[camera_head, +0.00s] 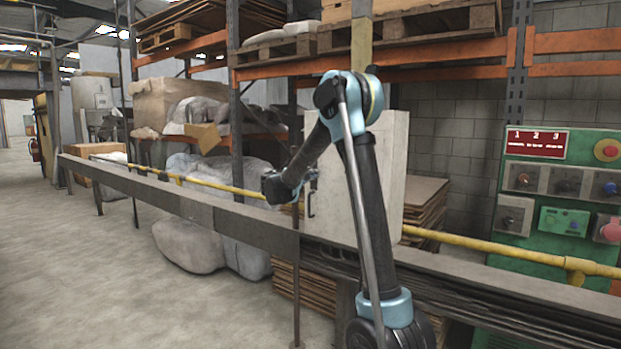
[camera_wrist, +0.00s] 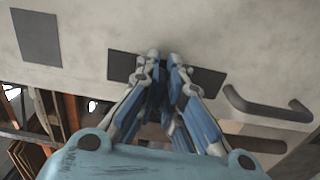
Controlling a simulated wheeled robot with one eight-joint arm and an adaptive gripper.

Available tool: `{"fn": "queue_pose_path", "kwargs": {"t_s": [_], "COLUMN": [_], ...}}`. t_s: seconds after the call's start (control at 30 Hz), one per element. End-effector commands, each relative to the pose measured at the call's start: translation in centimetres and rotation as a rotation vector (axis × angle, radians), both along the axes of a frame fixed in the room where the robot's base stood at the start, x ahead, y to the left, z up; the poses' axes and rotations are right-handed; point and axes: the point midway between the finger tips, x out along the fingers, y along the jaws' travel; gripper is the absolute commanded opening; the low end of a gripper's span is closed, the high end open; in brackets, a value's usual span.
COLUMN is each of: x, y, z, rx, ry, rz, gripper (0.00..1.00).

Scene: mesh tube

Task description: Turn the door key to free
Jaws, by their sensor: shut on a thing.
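A pale grey cabinet (camera_head: 395,165) stands behind the rail in the head view, and its door face (camera_wrist: 95,20) fills the top of the wrist view. A dark bar handle (camera_wrist: 268,107) is on the door, right of my gripper. My gripper (camera_wrist: 164,60) is at a dark rectangular plate (camera_wrist: 208,82) on the door, with its fingertips close together. It is shut on the door key, which the fingers hide. In the head view my gripper (camera_head: 310,178) reaches the cabinet's left side, beside the handle; the key's angle cannot be seen.
A green control panel (camera_head: 555,190) stands at the right. Open floor (camera_head: 90,270) lies at the left.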

Motion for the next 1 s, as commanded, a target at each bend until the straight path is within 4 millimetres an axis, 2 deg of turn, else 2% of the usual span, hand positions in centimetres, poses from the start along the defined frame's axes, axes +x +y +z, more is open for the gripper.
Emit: {"fn": "queue_pose_path", "kwargs": {"t_s": [0.2,0.3,0.33,0.73,0.87,1.0], "x": [-0.2,-0.2,-0.1,-0.4,-1.5,-3.5], "y": [-0.3,-0.3,-0.3,0.2,1.2,2.9], "z": [-0.3,-0.3,-0.3,-0.1,-0.1,-0.1], "rx": [0.006,0.005,0.005,0.001,0.001,0.002], "ry": [0.003,0.003,0.003,0.002,0.002,0.002], "rz": [-0.007,-0.006,-0.006,-0.001,0.0,0.001], "gripper": [0.0,0.26,0.28,0.28,0.28,0.28]}}
